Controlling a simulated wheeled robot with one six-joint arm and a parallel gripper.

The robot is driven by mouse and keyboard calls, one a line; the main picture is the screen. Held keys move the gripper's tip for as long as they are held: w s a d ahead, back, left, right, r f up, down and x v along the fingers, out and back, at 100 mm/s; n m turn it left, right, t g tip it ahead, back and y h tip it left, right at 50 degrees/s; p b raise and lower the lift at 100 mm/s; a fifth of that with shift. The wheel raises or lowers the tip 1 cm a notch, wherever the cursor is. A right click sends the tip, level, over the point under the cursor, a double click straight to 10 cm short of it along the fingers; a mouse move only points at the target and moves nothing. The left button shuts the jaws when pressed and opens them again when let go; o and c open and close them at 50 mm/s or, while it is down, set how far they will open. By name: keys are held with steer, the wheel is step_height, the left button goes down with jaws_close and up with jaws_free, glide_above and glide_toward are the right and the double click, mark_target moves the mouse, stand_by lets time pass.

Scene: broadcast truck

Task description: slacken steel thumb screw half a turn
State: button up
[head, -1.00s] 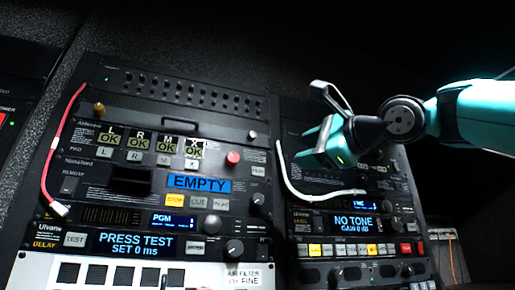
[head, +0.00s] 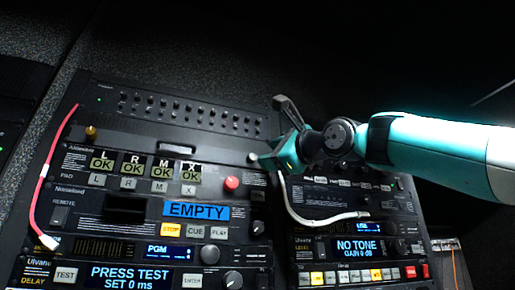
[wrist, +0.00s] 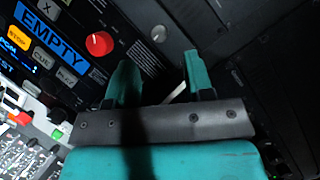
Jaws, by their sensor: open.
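The steel thumb screw (head: 252,157) is a small silvery knob at the upper right of the left rack, just left of my gripper's tip in the head view. In the wrist view the steel screw (wrist: 158,33) shows as a round grey head beyond the fingertips, roughly in line with the gap between them. My gripper (wrist: 158,62) is open, its two teal fingers apart with nothing held. The gripper (head: 272,160) also shows in the head view, near the screw; whether it touches the panel cannot be told.
A brass thumb screw (head: 91,133) sits at the panel's upper left. A red knob (head: 231,183) is below and left of the steel screw. A white cable (head: 320,221) loops by the right rack, and a red cable (head: 40,190) runs along the left edge.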

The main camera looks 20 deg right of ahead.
mark_target(255, 157)
steer(key=p+x, duration=0.2)
steer(key=x, duration=0.2)
steer(key=shift+w+a+r, duration=0.15)
steer(key=shift+w+r, duration=0.1)
steer(key=shift+w, duration=0.1)
steer(key=shift+w+a+p, duration=0.2)
steer(key=shift+w+p, duration=0.1)
steer(key=shift+w, duration=0.25)
jaws_close()
